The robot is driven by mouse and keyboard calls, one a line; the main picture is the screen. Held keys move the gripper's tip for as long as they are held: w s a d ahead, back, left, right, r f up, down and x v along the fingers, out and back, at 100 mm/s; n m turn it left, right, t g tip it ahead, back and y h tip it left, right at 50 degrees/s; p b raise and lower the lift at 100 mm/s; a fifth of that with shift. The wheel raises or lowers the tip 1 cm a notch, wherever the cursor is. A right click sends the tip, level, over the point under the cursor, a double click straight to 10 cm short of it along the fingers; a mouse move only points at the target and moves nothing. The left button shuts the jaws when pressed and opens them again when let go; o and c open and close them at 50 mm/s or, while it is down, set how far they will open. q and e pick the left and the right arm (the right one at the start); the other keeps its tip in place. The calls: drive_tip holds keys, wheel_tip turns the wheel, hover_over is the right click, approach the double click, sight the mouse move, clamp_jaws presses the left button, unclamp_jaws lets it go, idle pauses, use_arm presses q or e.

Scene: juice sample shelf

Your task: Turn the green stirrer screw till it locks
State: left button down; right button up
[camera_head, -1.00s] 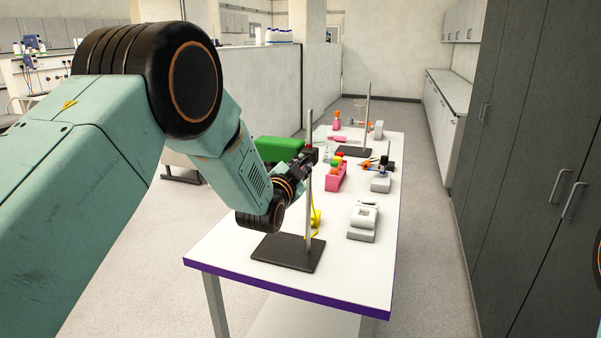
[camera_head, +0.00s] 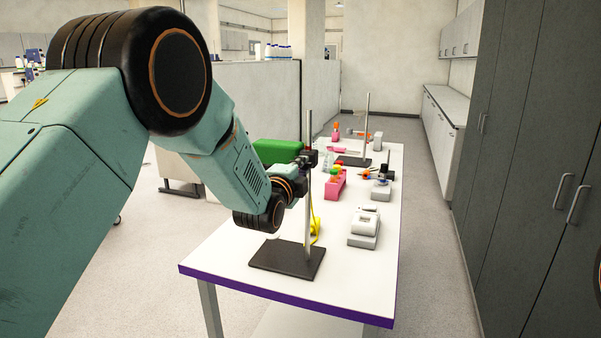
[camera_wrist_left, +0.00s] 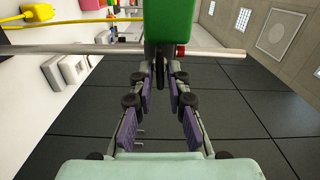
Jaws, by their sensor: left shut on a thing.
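The green stirrer (camera_head: 278,151) is clamped high on a metal rod stand whose dark base (camera_head: 287,259) rests on the table. In the left wrist view the stirrer's green body (camera_wrist_left: 170,22) fills the top middle. My left gripper (camera_wrist_left: 170,77) is shut on a dark part just below that body, which looks like the stirrer screw; its fingers partly hide it. In the head view the left gripper (camera_head: 303,162) is beside the rod at clamp height, partly hidden by its own wrist and the rod. My right gripper is in neither view.
The white table (camera_head: 225,260) has a purple edge. A grey-white device (camera_head: 364,227), a pink rack (camera_head: 336,184) and a second rod stand (camera_head: 367,125) stand on it. A yellow cable (camera_head: 315,230) hangs by the near rod. Dark cabinets (camera_head: 530,150) line the right side.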

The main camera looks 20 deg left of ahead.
use_arm(q)
drive_tip(key=shift+m, duration=0.4)
drive_tip(key=c, duration=1.3)
unclamp_jaws()
drive_tip(key=shift+s+d, duration=0.1)
drive_tip(key=s, duration=1.2)
drive_tip(key=shift+a, duration=0.25)
